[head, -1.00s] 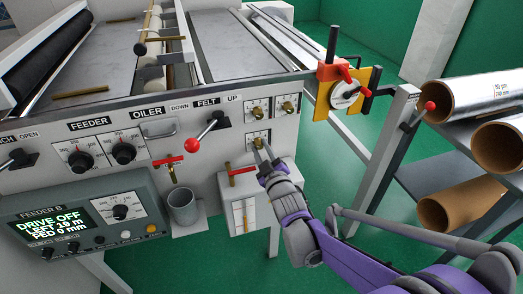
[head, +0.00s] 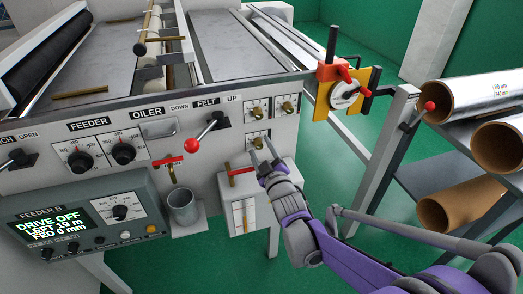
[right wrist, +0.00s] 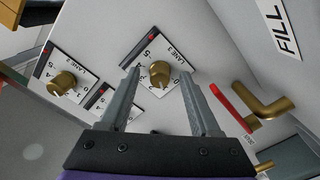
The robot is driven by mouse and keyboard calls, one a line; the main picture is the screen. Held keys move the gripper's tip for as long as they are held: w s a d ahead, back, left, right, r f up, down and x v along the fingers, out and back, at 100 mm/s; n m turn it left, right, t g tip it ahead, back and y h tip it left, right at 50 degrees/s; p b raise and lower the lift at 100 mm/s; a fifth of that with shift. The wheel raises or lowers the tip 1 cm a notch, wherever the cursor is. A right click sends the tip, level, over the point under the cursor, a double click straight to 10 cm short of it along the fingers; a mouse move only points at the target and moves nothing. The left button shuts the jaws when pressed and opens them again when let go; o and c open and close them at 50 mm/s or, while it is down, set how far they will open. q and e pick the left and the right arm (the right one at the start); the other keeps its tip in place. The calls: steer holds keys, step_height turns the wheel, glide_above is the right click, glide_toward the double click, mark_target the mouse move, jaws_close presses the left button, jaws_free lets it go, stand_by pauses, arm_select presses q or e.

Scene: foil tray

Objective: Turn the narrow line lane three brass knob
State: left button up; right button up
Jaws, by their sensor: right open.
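The lane three brass knob (right wrist: 159,72) sits on a white dial plate marked LANE 3 in the right wrist view. In the head view this knob (head: 257,142) is the lower one of the small dials at the right end of the machine's front panel. My right gripper (head: 263,149) is open, and its fingers reach toward the knob. In the right wrist view the two fingers (right wrist: 155,95) stand apart, one on each side of the knob, with visible gaps. Whether the fingertips reach past the knob's face is hard to tell. My left gripper is not in view.
Another brass knob (right wrist: 62,83) on its dial is left in the right wrist view; a dial beside it is partly hidden by a finger. A brass valve (right wrist: 268,106) with a red lever is close on the right. A red-ball lever (head: 193,144) juts out at the panel.

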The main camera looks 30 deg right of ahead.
arm_select(q)
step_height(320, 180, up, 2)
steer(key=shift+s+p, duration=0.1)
steer(key=shift+p, duration=0.7)
arm_select(e)
steer(key=v, duration=1)
steer(key=shift+s, duration=0.4)
steer(key=s+a+f+m+g+y, duration=0.25)
steer(key=s+a+f+g, duration=0.4)
steer(key=s, duration=0.35)
steer(key=s+a+f+m+g+y, duration=0.25)
steer(key=s+a+f+g, duration=0.4)
steer(key=s, duration=0.35)
arm_select(q)
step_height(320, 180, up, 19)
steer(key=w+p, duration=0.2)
steer(key=p, duration=1.5)
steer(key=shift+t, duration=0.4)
arm_select(e)
step_height(320, 180, up, 19)
steer(key=w+t, duration=0.1)
steer(key=w, duration=0.1)
steer(key=shift+d+f+h, duration=0.2)
steer(key=shift+d+h, duration=0.05)
steer(key=shift+h, duration=0.05)
